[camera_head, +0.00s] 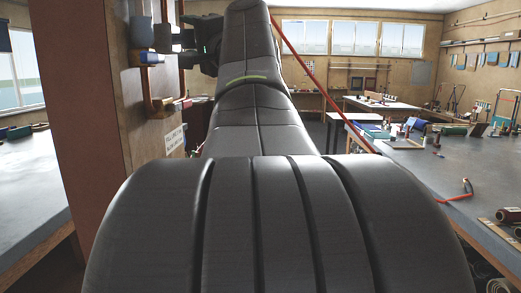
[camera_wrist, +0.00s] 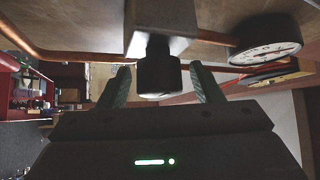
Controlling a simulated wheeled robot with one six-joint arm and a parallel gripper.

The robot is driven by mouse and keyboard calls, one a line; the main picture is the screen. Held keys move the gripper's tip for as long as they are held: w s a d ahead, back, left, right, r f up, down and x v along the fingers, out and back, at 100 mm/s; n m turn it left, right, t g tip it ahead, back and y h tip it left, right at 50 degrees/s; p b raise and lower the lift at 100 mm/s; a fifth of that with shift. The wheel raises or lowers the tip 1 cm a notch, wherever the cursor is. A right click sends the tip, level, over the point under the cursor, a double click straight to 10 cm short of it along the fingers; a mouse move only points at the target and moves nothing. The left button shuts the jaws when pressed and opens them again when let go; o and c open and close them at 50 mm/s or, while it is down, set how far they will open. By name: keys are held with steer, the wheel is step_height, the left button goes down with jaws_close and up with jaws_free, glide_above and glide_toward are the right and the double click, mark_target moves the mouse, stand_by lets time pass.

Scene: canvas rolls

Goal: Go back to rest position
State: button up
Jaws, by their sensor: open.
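My gripper (camera_wrist: 160,70) is open in the wrist view, with one finger on each side of a black round knob (camera_wrist: 157,75). The knob sticks out from a pale grey block (camera_wrist: 160,17). Whether the fingers touch it I cannot tell, but gaps show on both sides. In the head view my arm stretches forward through the middle, and my gripper (camera_head: 168,38) is at its far end, pointing left to the brown wall panel. The fingertips are small and dark there.
A round white-faced gauge (camera_wrist: 268,42) is right of the knob, near a copper pipe (camera_wrist: 35,42). In the head view a brown panel (camera_head: 95,100) stands close left of my arm. A grey workbench (camera_head: 420,180) with tools is at the right. A red cable (camera_head: 320,85) runs beside my arm.

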steer(key=shift+r+m+g+h+p, duration=0.25)
steer(key=shift+m+g+h+p, duration=0.55)
steer(key=shift+p, duration=3.05)
steer(key=shift+f+m+t+p, duration=0.2)
steer(key=shift+m+t+p, duration=0.2)
steer(key=shift+p, duration=0.4)
steer(key=shift+f, duration=0.2)
